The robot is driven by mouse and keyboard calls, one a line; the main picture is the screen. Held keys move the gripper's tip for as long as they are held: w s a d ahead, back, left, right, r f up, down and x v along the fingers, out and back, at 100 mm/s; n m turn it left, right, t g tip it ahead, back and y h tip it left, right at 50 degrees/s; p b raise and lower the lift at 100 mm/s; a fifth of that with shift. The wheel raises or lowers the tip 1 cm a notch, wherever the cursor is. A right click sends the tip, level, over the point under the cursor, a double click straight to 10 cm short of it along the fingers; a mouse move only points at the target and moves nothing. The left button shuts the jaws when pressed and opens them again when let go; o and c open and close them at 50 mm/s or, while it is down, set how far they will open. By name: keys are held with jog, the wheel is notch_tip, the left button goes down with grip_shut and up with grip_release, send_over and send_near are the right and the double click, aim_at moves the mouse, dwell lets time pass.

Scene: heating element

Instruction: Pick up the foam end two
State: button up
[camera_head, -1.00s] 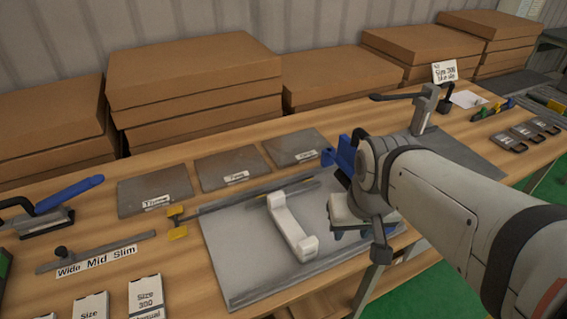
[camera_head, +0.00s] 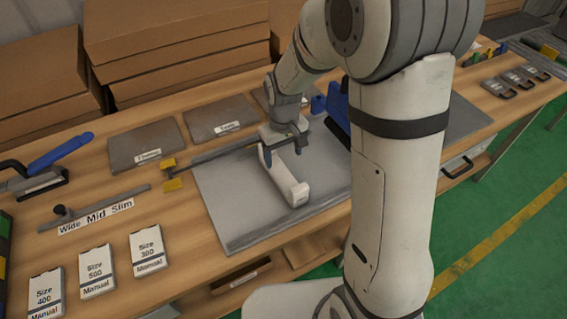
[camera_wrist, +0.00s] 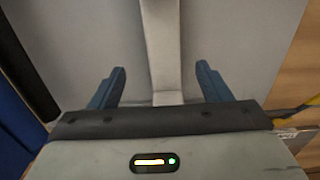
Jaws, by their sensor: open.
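The foam end (camera_head: 283,178), a long white piece with a raised block at its near end, lies on the grey mat (camera_head: 230,205) on the workbench. I cannot read any mark that says it is number two. My gripper (camera_head: 283,153) is over its far part, pointing down, with its blue fingers on either side. In the wrist view the foam end (camera_wrist: 163,45) runs between the two open fingers (camera_wrist: 160,86), with a gap on each side. The gripper body hides part of the foam end's far end.
A blue upright part (camera_head: 339,103) stands close to the right of my gripper. A metal bar with yellow ends (camera_head: 172,180) lies to the left. Dark plates (camera_head: 142,145) lie behind, and Manual booklets (camera_head: 96,271) lie at front left. Cardboard boxes (camera_head: 180,60) line the back.

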aim_at(282, 173)
jog(key=shift+w+a+f, duration=0.15)
jog(key=shift+f, duration=0.3)
notch_tip(282, 173, down, 8)
jog(key=shift+r+p, duration=0.25)
jog(key=shift+p, duration=0.2)
jog(key=shift+c, duration=0.3)
jog(key=c, duration=1)
